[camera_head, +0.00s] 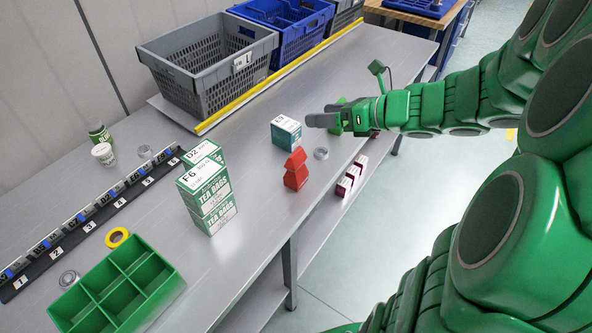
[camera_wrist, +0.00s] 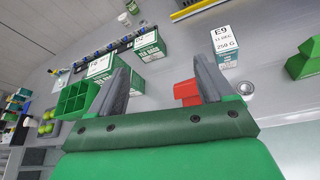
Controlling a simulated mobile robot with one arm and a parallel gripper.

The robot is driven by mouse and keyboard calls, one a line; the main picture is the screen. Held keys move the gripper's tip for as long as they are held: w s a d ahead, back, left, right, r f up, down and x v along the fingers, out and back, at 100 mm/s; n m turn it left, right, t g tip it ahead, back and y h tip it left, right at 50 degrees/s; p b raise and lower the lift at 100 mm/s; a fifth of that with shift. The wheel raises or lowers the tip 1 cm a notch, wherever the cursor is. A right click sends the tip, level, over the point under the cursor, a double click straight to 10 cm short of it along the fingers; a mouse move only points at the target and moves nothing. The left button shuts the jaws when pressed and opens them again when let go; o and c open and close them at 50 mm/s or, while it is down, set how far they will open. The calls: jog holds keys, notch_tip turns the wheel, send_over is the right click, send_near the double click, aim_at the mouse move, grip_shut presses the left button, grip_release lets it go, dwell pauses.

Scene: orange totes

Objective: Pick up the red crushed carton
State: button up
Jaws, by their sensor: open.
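The red crushed carton (camera_head: 295,170) stands on the grey table near its front edge, with a bent, narrowed upper part. In the wrist view the red crushed carton (camera_wrist: 187,92) shows just left of the right finger, partly hidden behind it. My gripper (camera_head: 318,113) is above the table at the right, beyond the carton in the head view and not touching it. In the wrist view my gripper (camera_wrist: 160,72) has its two fingers wide apart, with nothing held between them.
A white and teal box (camera_head: 286,132) and a tape roll (camera_head: 321,153) stand close to the carton. Tea bag boxes (camera_head: 208,195) are stacked to the left. A green divided tray (camera_head: 118,290) lies at front left. A grey crate (camera_head: 208,65) stands at the back. Small boxes sit on a lower shelf.

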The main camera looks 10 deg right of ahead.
send_near(303, 174)
jog(key=w+a+f, duration=0.2)
jog(key=a, duration=0.1)
jog(key=shift+f, duration=0.3)
jog(key=shift+x, duration=1.1)
jog(key=shift+w+a, duration=0.15)
jog(key=shift+a, duration=0.15)
jog(key=shift+w+a+f, duration=0.15)
jog(key=shift+w+a, duration=0.8)
jog(key=shift+w, duration=0.05)
jog(key=shift+x, duration=1.2)
jog(key=c, duration=0.7)
